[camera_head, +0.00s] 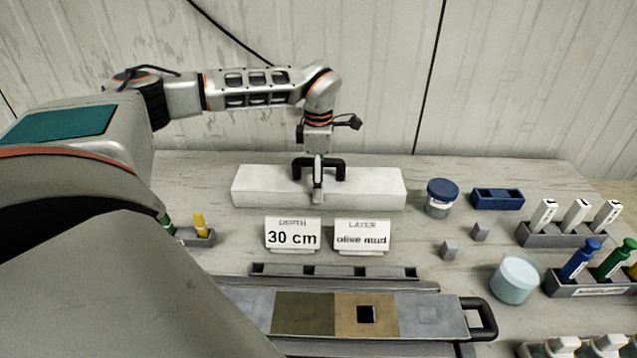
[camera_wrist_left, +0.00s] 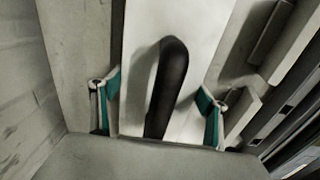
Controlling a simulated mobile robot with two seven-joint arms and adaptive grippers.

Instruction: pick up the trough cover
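The trough cover (camera_head: 375,187) is a long white block lying at the back of the table, with a black arched handle (camera_head: 340,168) on top. My left gripper (camera_head: 317,188) is over the middle of the cover, pointing down at the handle. In the left wrist view the handle (camera_wrist_left: 168,85) runs between the two teal-padded fingers of the left gripper (camera_wrist_left: 157,108). The fingers are spread, with a visible gap to the handle on each side. The white cover (camera_wrist_left: 200,45) shows beneath them. My right gripper is not in view.
Label stands reading 30 cm (camera_head: 293,235) and olive mud (camera_head: 361,238) stand just in front of the cover. A tray of coloured core sections (camera_head: 305,313) lies at the front.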

